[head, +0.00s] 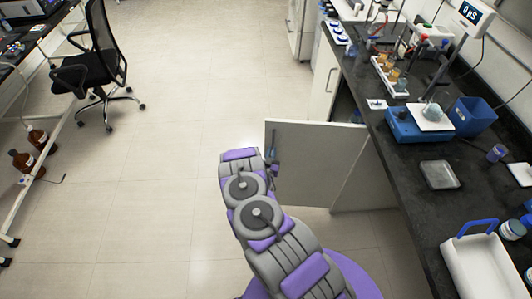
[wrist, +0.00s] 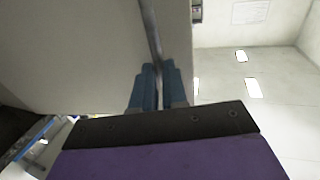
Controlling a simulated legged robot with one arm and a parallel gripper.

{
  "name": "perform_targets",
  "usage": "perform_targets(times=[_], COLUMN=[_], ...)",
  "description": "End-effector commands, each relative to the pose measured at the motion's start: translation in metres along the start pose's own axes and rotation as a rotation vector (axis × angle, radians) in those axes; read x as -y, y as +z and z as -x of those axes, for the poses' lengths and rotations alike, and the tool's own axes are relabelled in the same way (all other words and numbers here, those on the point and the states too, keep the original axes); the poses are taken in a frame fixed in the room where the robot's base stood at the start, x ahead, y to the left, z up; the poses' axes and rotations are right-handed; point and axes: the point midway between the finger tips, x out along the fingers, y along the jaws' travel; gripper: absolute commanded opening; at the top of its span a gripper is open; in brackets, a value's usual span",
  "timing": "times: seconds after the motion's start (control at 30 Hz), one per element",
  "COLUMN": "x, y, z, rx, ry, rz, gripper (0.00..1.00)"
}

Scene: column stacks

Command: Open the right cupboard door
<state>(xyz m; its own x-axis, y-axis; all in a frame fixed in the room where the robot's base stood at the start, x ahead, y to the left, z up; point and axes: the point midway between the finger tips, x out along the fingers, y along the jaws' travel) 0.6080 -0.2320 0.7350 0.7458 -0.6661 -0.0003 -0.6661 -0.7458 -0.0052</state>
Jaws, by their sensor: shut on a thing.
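The right cupboard door (head: 312,170) stands swung out from the bench, about square to its front. Its free edge is at the left, beside my gripper (head: 273,157). In the wrist view, the blue fingers of my gripper (wrist: 159,85) are shut on the thin upright metal door handle (wrist: 150,35), one finger on each side. The pale door face (wrist: 75,45) fills the left of that view. The dark cupboard opening (head: 345,103) shows behind the door.
The closed left cupboard door (head: 323,85) is farther along the bench front. The black bench top (head: 400,175) carries a blue stirrer (head: 415,125), a white tray (head: 490,265) and glassware. A black chair (head: 92,65) stands at the far left. The floor left of the door is clear.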

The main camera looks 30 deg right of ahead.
Motion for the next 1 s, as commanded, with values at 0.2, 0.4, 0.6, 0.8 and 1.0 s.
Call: perform_targets(times=[0.2, 0.4, 0.6, 0.8, 1.0], x=[-0.029, -0.029, -0.024, -0.02, -0.019], y=[0.002, 0.002, 0.001, 0.001, 0.0], z=[-0.002, -0.002, 0.0, 0.002, 0.002], rx=[0.002, 0.003, 0.002, -0.001, -0.002], ry=[0.06, 0.06, 0.057, 0.055, 0.053], rz=[0.01, 0.009, 0.013, 0.017, 0.016], gripper=[0.0, 0.3, 0.44, 0.38, 0.38])
